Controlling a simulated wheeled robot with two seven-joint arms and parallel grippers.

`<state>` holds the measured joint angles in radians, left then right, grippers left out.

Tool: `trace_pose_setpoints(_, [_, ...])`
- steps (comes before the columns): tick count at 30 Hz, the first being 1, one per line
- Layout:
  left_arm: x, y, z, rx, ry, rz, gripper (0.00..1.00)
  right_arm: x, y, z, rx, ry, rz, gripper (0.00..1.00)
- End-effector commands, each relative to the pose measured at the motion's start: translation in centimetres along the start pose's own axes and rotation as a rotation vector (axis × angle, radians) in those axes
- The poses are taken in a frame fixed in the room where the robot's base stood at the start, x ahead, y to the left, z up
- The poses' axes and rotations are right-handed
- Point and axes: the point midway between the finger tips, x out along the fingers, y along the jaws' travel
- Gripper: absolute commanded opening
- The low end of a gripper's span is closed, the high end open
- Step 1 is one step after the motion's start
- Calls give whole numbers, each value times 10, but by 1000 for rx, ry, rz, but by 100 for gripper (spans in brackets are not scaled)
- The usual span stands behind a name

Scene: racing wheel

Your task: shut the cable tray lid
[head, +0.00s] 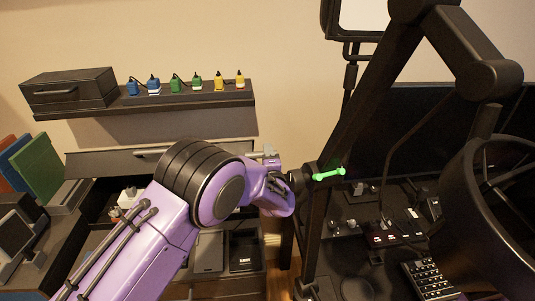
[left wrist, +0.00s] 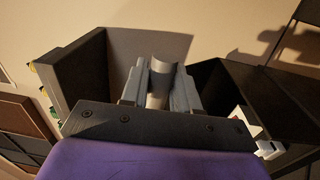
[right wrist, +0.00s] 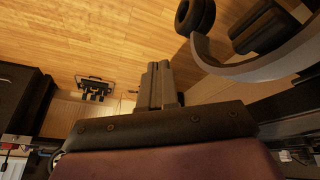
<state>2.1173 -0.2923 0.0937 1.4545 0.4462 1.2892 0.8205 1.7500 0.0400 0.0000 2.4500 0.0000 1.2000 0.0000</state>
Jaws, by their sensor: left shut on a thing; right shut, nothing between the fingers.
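The cable tray lid seems to be the dark panel (head: 100,165) below the wall shelf in the head view. It stands raised over an open dark tray, with a pale bar on its front. My left gripper (head: 269,155) is by the panel's right end. In the left wrist view the left gripper (left wrist: 160,85) is shut on a grey rounded bar (left wrist: 161,73); I cannot tell what the bar belongs to. The open tray (left wrist: 225,88) with white pieces is to its right. My right gripper (right wrist: 160,85) is shut and empty in the right wrist view, over wooden floor.
A wall shelf (head: 190,102) holds a dark box (head: 70,90) and several coloured plugs. My left arm hides part of the tray. A black rig frame (head: 360,110) with a steering wheel (head: 505,190) stands close on the right. A green bar (head: 328,174) sits on the frame.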

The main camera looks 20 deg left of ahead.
Motion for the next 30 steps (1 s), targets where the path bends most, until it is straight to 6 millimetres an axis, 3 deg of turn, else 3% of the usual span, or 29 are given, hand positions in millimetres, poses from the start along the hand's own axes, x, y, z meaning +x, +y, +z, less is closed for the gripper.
trace_pose_setpoints(5, [0,-2,0,2,-1,-4,0,0,0,0,0,0,0,0])
trace_pose_setpoints(6, [0,-2,0,2,-1,-4,33,0,0,0,0,0,0,0])
trace_pose_setpoints(8, [0,-2,0,2,-1,-4,48,0,0,0,0,0,0,0])
trace_pose_setpoints(17, [-2,-1,0,1,0,-2,48,1,0,0,0,0,0,0])
trace_pose_setpoints(27, [-62,-4,0,3,-2,-3,48,19,-2,8,0,0,0,0])
trace_pose_setpoints(30, [-71,-3,0,2,-1,-3,48,20,-2,8,0,0,0,0])
